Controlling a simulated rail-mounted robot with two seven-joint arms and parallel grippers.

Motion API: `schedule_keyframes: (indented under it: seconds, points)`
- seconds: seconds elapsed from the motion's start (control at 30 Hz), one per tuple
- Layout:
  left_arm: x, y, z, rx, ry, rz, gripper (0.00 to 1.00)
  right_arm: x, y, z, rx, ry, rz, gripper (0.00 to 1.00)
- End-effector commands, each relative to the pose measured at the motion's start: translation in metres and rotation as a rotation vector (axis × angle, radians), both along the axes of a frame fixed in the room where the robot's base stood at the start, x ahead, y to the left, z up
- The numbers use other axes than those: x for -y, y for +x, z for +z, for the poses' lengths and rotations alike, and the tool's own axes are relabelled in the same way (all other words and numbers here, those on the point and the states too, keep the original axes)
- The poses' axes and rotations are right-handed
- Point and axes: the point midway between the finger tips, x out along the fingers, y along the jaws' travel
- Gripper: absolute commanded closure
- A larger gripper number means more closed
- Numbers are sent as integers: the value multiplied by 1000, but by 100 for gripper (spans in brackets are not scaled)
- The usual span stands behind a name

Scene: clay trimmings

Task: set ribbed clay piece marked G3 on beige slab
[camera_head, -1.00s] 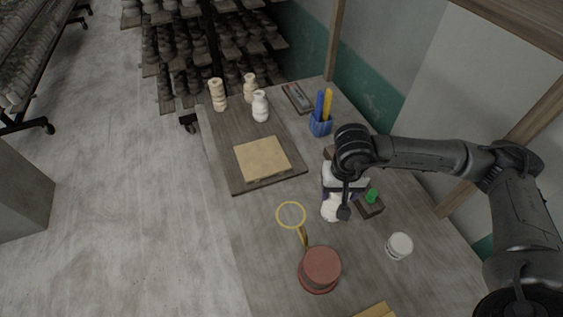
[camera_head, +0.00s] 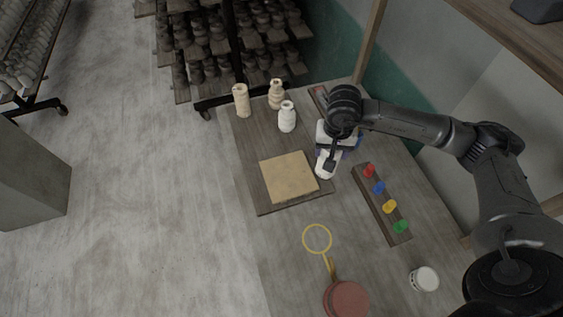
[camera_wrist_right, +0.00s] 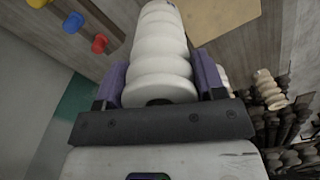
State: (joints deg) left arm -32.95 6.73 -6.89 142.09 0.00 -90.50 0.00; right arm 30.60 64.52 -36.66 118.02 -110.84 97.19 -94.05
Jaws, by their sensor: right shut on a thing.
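My right gripper (camera_head: 328,150) is shut on a white ribbed clay piece (camera_head: 326,165). In the right wrist view the ribbed piece (camera_wrist_right: 160,55) sits between the two purple finger pads (camera_wrist_right: 160,85); no G3 mark is readable on it. The beige slab (camera_head: 289,178) lies on a dark wooden board (camera_head: 262,205). The held piece appears just right of the slab's upper right corner in the head view; its height above the table is hard to tell. The slab also shows at the top of the right wrist view (camera_wrist_right: 222,14). My left gripper is not in view.
Three bottle-like clay pieces (camera_head: 287,117) stand at the board's far end. A block with coloured pegs (camera_head: 373,200) lies to the right. A yellow ring tool (camera_head: 317,239), a red round pot (camera_head: 346,299) and a white cup (camera_head: 424,279) are nearer.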

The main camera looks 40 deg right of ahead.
Motion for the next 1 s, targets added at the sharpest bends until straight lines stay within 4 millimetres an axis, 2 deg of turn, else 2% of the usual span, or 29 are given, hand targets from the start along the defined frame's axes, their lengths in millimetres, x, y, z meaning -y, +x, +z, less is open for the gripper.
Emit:
schedule_keyframes:
  seconds: [0.17, 0.5, 0.7, 1.0]
  points:
    - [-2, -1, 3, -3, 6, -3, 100, -3, 11, -4, 1, 3, 33, 80]
    - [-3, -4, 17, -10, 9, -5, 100, -36, 66, -41, 0, 4, 42, 80]
    - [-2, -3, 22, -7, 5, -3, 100, -50, 91, -60, 1, 2, 40, 80]
    - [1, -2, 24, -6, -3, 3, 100, -56, 104, -70, 2, -1, 41, 80]
